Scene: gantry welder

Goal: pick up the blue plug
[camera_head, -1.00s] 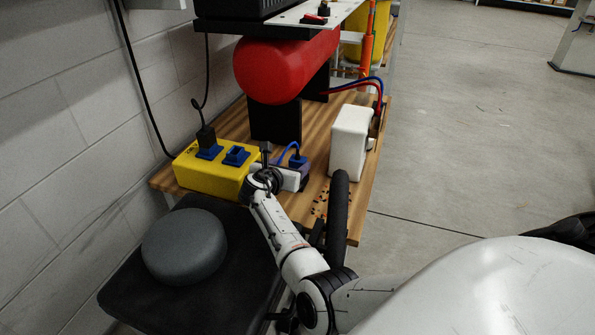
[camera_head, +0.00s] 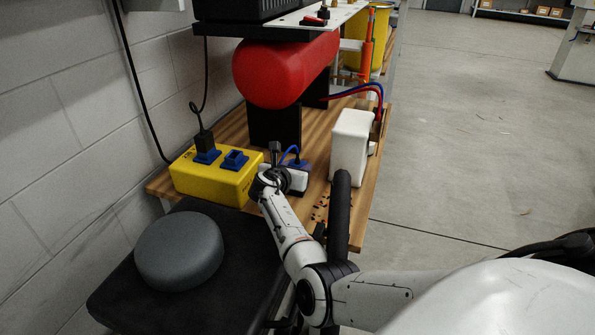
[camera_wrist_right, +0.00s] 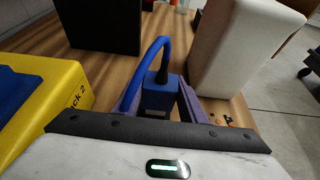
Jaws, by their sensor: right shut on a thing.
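The blue plug (camera_wrist_right: 160,95) stands upright between the two purple fingers of my right gripper (camera_wrist_right: 160,108) in the right wrist view. The fingers are shut on its sides, and a blue cable loops from its top. In the head view the plug (camera_head: 294,163) shows just past my right wrist, at the right of the yellow socket box. My right gripper is partly hidden there behind the wrist. I cannot tell whether the plug's underside touches the wooden bench. My left gripper is in neither view.
The yellow box (camera_head: 215,184) with blue sockets and a black plug (camera_head: 204,142) stands at the left. A white box (camera_head: 350,146) stands close at the right. A red tank (camera_head: 285,70) and black support (camera_head: 273,126) are behind.

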